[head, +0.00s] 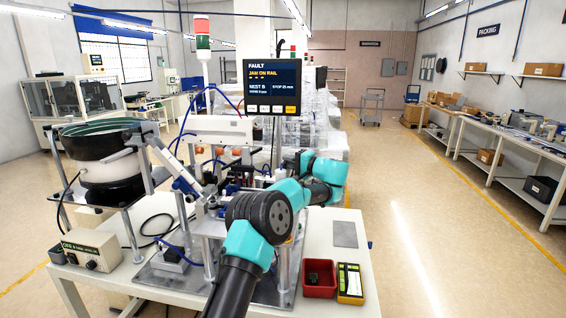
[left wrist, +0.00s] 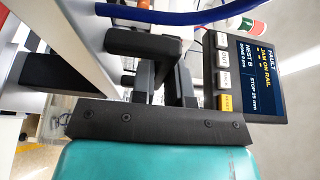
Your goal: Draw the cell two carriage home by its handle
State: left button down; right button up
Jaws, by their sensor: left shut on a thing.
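My left arm reaches in over the bench to the feeder cell, its teal wrist bent toward the rail from the right. In the left wrist view my left gripper (left wrist: 163,72) is shut on a black handle (left wrist: 138,42), a bar-shaped grip between its two dark fingers. In the head view the fingers and handle are mostly hidden behind my arm and the cell's fixtures. The carriage itself cannot be made out clearly. My right gripper is not in view.
The fault screen (head: 272,82) reads jam on rail, nest B, stop 25 mm; it also stands close beside the gripper in the left wrist view (left wrist: 250,75). A bowl feeder (head: 100,150) stands left.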

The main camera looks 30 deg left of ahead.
pick_arm(q)
jog(key=shift+d, duration=0.3)
jog(key=c, duration=1.3)
grip_release()
jog(key=shift+w+d, duration=0.15)
jog(key=shift+d, duration=0.05)
jog(key=shift+c, duration=0.2)
jog(key=shift+o, duration=1.1)
jog(key=shift+a, duration=0.15)
jog(key=s+d, duration=0.1)
jog(key=d, duration=1.6)
jog(key=shift+s+d, duration=0.2)
jog(key=shift+s, duration=0.15)
